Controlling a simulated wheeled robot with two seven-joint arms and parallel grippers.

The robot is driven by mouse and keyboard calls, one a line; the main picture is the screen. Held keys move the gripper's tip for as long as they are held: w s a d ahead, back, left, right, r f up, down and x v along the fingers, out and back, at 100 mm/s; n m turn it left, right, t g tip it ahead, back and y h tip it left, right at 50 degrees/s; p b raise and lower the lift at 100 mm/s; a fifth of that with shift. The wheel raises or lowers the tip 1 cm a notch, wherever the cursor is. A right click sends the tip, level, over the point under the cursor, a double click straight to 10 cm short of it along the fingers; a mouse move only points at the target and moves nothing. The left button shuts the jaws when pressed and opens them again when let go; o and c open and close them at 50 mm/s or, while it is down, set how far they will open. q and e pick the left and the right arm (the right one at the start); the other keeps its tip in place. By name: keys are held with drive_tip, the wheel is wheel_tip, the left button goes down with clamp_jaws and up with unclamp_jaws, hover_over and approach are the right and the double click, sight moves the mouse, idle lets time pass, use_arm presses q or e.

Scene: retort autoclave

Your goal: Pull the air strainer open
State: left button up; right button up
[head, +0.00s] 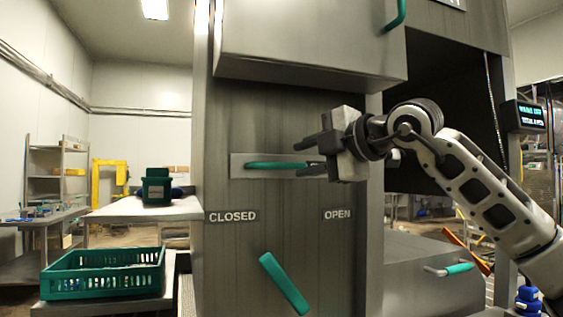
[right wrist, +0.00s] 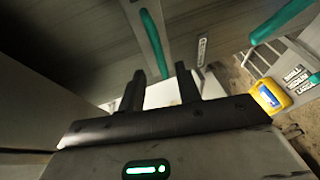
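A horizontal green handle (head: 277,165) sits on a metal plate (head: 238,166) on the front of the steel cabinet (head: 230,120). No label names the air strainer, so I cannot tell for certain whether this handle belongs to it. My right gripper (head: 307,157) is at the handle's right end, its fingers apart. In the right wrist view a green handle (right wrist: 152,38) runs down toward the gap between the open fingers (right wrist: 160,85). I cannot tell whether they touch it. My left gripper is not in view.
A tilted green lever (head: 285,284) is below the CLOSED (head: 232,216) and OPEN (head: 337,214) labels. A steel box (head: 305,40) juts out above my right gripper. A green crate (head: 105,272) stands at lower left. A dark opening is behind my right arm.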

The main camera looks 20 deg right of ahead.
sight(284, 165)
drive_tip(key=p+x, duration=0.1)
drive_tip(key=x, duration=0.6)
clamp_jaws()
